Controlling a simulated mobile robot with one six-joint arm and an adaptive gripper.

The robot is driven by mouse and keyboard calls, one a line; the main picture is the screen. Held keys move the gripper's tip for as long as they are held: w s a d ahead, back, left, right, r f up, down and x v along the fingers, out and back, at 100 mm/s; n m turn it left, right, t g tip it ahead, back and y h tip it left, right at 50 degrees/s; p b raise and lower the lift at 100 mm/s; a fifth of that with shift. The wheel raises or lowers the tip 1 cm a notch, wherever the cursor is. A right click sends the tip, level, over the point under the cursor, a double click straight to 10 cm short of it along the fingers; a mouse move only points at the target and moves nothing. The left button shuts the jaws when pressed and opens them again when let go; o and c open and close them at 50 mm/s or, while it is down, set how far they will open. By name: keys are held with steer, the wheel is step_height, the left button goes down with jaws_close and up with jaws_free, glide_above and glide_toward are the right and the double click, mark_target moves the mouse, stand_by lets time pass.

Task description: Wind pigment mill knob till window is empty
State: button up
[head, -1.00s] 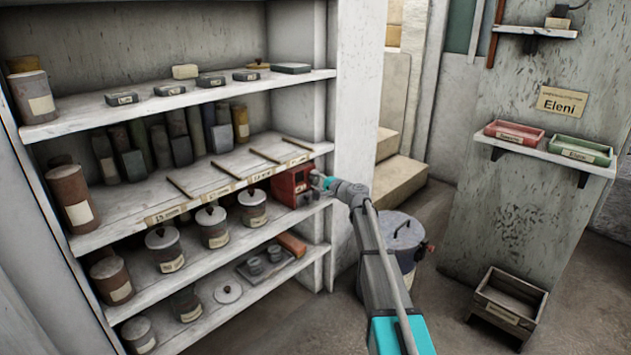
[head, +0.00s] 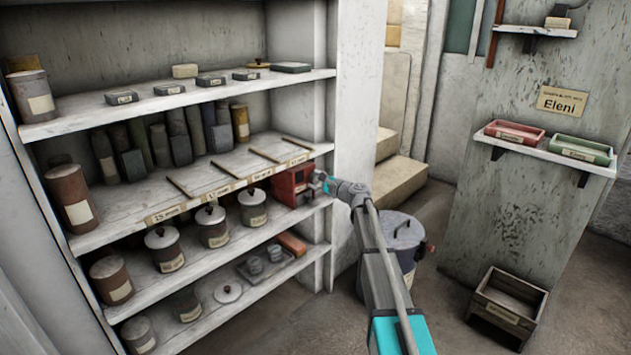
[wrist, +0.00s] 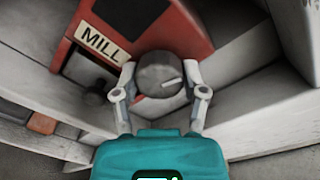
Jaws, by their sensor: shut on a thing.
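The red pigment mill (head: 292,187) stands at the right end of a shelf in the head view. In the wrist view its red body (wrist: 185,30) carries a label reading MILL. Its round grey knob (wrist: 160,72) has a pale mark pointing right, and a small red mark shows beside it at lower left. My gripper (wrist: 160,88) has one finger on each side of the knob and is shut on it. In the head view my gripper (head: 322,181) is at the mill's right side. A dark recess shows below the label; I cannot tell what is in it.
Lidded jars (head: 213,228) stand on the same shelf left of the mill. The cabinet's right side wall (head: 352,110) rises close to my arm. A grey lidded bin (head: 403,235) stands on the floor behind my arm. A wooden box (head: 508,305) sits at lower right.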

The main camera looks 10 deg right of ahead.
steer(key=shift+a, duration=0.1)
steer(key=o, duration=1.1)
steer(key=shift+o, duration=0.2)
steer(key=shift+n, duration=0.3)
